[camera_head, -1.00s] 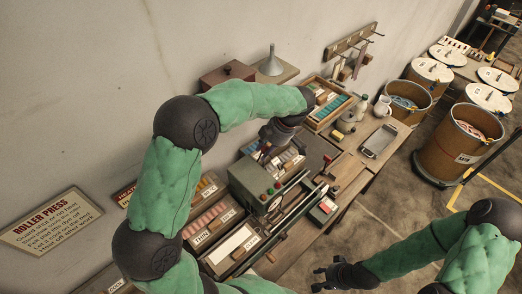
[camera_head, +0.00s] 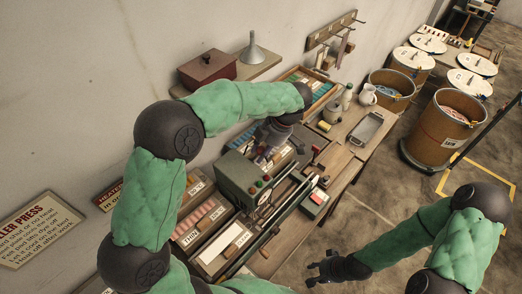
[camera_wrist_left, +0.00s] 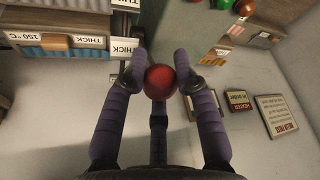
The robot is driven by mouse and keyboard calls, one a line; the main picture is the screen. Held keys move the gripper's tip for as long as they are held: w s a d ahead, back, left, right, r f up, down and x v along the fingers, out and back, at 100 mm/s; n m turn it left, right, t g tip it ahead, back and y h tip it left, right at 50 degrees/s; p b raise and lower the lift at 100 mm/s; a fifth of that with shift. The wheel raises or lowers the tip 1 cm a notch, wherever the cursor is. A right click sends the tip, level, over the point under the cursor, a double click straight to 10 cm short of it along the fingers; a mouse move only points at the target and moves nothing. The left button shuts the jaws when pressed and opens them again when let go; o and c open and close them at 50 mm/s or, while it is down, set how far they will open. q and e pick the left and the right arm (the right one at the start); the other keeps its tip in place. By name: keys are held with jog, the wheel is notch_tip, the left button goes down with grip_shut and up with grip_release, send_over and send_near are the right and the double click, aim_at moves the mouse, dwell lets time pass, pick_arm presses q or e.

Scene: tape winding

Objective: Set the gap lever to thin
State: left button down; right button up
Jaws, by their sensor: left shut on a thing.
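My left gripper (camera_wrist_left: 160,84) has its purple fingers around a red ball knob (camera_wrist_left: 160,82), seen in the left wrist view. I take this knob to be the gap lever's; its stem is mostly hidden. In the head view this gripper (camera_head: 265,158) is over the bench beside the green press box (camera_head: 240,182), and the knob is hidden there. Labels reading THICK (camera_wrist_left: 91,41) show at the upper left of the wrist view. A tray labelled THIN (camera_head: 190,237) is on the bench in the head view. My right gripper (camera_head: 314,273) is open and empty, low beyond the bench's front edge.
Another red-knobbed lever (camera_head: 316,150) stands right of my left gripper. A metal tray (camera_head: 367,128) lies at the bench's right end. Drums (camera_head: 446,128) stand on the floor at the right.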

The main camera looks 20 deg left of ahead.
pick_arm(q)
jog(key=shift+f, duration=0.1)
jog(key=c, duration=0.9)
grip_release()
jog(key=shift+c, duration=0.2)
jog(key=v, duration=1.2)
